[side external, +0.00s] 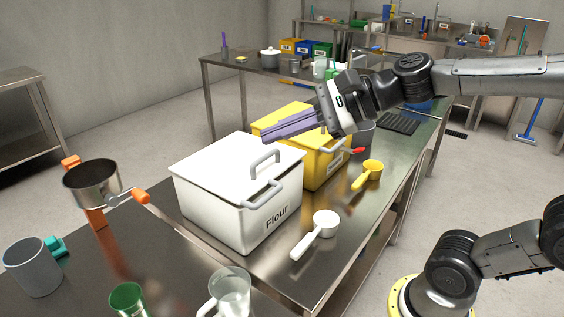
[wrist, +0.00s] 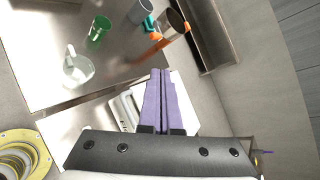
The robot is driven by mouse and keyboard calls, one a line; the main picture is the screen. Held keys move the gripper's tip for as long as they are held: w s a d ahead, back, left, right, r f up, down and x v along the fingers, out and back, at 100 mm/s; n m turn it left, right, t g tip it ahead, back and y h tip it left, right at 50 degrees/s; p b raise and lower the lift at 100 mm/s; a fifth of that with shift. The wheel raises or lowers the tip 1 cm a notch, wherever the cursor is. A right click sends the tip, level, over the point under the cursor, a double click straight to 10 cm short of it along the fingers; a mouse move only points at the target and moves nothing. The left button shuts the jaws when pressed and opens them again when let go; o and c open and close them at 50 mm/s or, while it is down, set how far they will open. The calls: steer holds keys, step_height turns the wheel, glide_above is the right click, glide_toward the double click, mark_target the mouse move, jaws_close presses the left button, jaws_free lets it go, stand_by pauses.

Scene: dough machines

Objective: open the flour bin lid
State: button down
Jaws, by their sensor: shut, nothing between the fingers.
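The white flour bin (side external: 225,215), marked "Flour", stands on the steel table. Its white lid (side external: 212,158) lies flat on top, shut, with a grey loop handle (side external: 264,162) near the front edge. A second grey handle (side external: 262,193) is on the bin's front wall. My gripper (side external: 266,138) has long purple fingers, closed together and empty. They reach over the back right of the lid, beyond the loop handle; whether they touch is not clear. In the wrist view the fingers (wrist: 161,73) cover part of the white lid (wrist: 184,100), and the handles show left of them.
A yellow bin (side external: 322,172) stands just behind the flour bin, under my gripper. A white scoop (side external: 318,231) and a yellow scoop (side external: 370,173) lie in front. A sifter (side external: 92,182), grey mug (side external: 32,268), green cup (side external: 128,299) and clear jug (side external: 230,292) stand at left.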

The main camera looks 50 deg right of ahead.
steer(key=w+d+f+m+t+h, duration=0.1)
steer(key=d+f+m+t+h, duration=0.15)
steer(key=d+f+m, duration=0.5)
steer(key=m+h, duration=0.4)
steer(key=m, duration=0.4)
glide_toward(281, 172)
steer(key=shift+n, duration=0.25)
steer(key=shift+w+f, duration=0.2)
steer(key=shift+w, duration=1.35)
steer(key=shift+w+f, duration=0.2)
steer(key=shift+w, duration=1.35)
steer(key=shift+w+f, duration=0.2)
steer(key=shift+w, duration=1.3)
steer(key=shift+r, duration=0.15)
steer(key=shift+w+r, duration=0.15)
steer(key=shift+r, duration=0.4)
steer(key=shift+w+r, duration=0.15)
steer(key=shift+r, duration=0.45)
steer(key=w+r, duration=0.7)
steer(key=r, duration=0.5)
steer(key=shift+w, duration=0.4)
steer(key=shift+r, duration=0.15)
